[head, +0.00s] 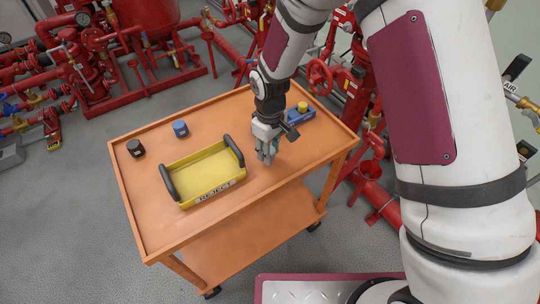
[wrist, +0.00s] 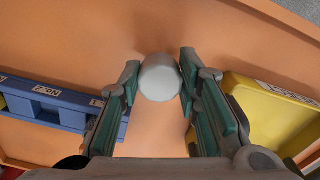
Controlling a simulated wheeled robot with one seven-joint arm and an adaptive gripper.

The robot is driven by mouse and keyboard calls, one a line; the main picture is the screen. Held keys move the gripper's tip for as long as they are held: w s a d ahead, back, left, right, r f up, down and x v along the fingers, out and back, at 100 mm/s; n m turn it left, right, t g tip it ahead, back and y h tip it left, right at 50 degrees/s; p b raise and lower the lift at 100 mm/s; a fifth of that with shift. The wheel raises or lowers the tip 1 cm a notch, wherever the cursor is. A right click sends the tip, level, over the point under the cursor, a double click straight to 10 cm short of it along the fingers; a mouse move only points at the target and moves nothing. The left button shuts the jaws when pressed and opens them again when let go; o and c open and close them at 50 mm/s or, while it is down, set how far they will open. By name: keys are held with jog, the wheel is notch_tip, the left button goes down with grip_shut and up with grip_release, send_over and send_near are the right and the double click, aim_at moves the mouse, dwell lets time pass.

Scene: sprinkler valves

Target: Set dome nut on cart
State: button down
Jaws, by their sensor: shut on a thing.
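My gripper (wrist: 158,82) is shut on a pale grey, round-topped piece, the dome nut (wrist: 160,78), held between its two teal-padded fingertips in the wrist view. In the head view my gripper (head: 267,154) points down over the right half of the orange cart (head: 225,210), and the nut is mostly hidden by the fingers. The cart's orange top (wrist: 150,30) fills the background of the wrist view. The fingertips look close to the surface, but I cannot tell whether the nut touches it.
On the cart, a yellow tray (head: 212,173) with dark handles sits left of my gripper. A blue holder (head: 301,117) with a yellow piece lies behind right. A blue cylinder (head: 180,128) and black cylinder (head: 135,148) stand left. Red pipework (head: 150,55) is behind.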

jog(key=shift+s+f, duration=0.1)
jog(key=shift+f, duration=1.2)
jog(key=shift+f, duration=0.15)
jog(key=c, duration=1.2)
grip_release()
notch_tip(320, 180, up, 12)
jog(key=shift+r, duration=0.15)
